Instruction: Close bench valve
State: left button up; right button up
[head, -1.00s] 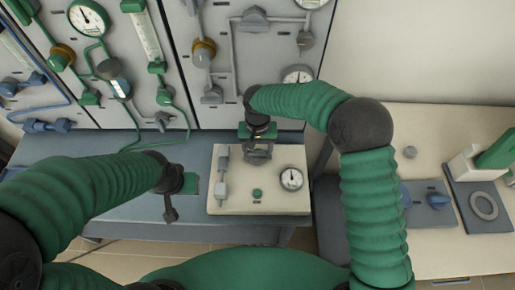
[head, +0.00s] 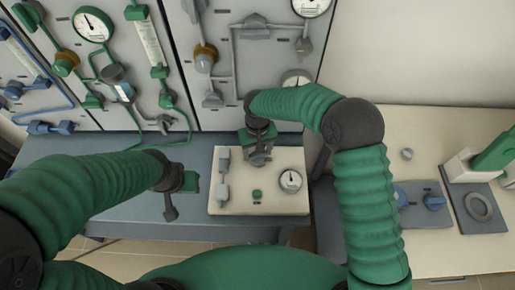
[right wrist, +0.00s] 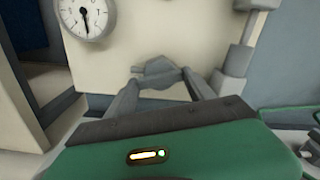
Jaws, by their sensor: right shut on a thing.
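The bench valve panel (head: 225,205) is a cream plate lying on the blue-grey bench. It carries a round gauge (head: 290,181), a small green button (head: 257,194) and grey fittings (head: 223,160) on its left. My right gripper (head: 258,159) is over the upper middle of the panel. In the right wrist view its fingers are shut on a grey valve handle (right wrist: 160,68), and the panel gauge (right wrist: 87,16) shows at the upper left. The valve body is mostly hidden in the head view. My left gripper (head: 170,208) is low over the bench left of the panel; its finger opening is unclear.
Behind the bench stand upright panels with gauges (head: 92,24), pipes and valves. Bare bench (head: 130,222) lies left of the panel.

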jog(key=n+p, duration=0.1)
jog(key=n, duration=0.2)
jog(key=shift+r+n+p, duration=0.2)
jog(key=shift+n+p, duration=0.2)
jog(key=n+p, duration=0.1)
jog(key=n, duration=0.2)
jog(key=n+p, duration=0.1)
jog(key=n, duration=0.3)
jog(key=shift+w+f+n+p, duration=0.1)
jog(key=shift+n+p, duration=0.5)
jog(key=shift+n, duration=1)
jog(key=o, duration=1.4)
jog(key=shift+f, duration=0.1)
notch_tip(320, 180, up, 17)
jog(key=shift+f, duration=0.1)
